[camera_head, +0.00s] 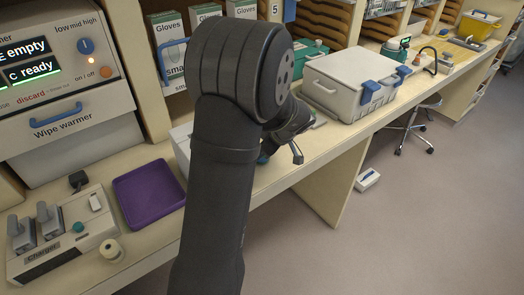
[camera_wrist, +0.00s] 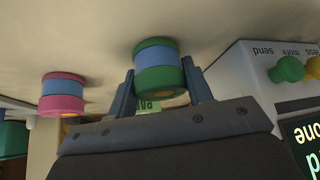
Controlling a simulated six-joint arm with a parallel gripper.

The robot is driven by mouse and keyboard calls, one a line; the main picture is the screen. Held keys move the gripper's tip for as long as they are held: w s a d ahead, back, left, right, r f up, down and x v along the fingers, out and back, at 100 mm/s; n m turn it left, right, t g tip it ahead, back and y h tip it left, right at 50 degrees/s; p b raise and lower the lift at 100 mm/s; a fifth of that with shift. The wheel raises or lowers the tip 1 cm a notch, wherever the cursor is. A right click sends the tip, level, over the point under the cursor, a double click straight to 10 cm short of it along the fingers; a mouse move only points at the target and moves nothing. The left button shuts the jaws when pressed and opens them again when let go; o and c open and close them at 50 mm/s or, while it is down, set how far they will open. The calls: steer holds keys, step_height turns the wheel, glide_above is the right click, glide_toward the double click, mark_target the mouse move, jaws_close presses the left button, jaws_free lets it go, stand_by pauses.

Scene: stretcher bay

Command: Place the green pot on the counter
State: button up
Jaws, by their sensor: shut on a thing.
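The green pot (camera_wrist: 155,50), with a wide blue band, is between the two fingers of my gripper (camera_wrist: 160,88) in the wrist view. My gripper is shut on it, one finger on each side. The picture there is upside down, with the beige counter (camera_wrist: 90,25) across the top. The pot is close to the counter; I cannot tell whether it touches. In the head view my arm hides the pot and most of my gripper; one dark finger (camera_head: 297,153) shows over the counter (camera_head: 325,145).
A pink pot with a blue band (camera_wrist: 63,105) is beside the green one in the wrist view. A white device with knobs (camera_wrist: 265,85) is on the other side. In the head view, a purple tray (camera_head: 150,195), a charger (camera_head: 65,240) and a white box (camera_head: 350,85) stand on the counter.

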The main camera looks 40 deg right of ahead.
steer(key=shift+f, duration=0.15)
steer(key=o, duration=1)
steer(key=shift+s+d+r, duration=0.1)
steer(key=shift+r, duration=0.25)
steer(key=v, duration=1.1)
steer(key=shift+r, duration=0.25)
steer(key=shift+s, duration=0.1)
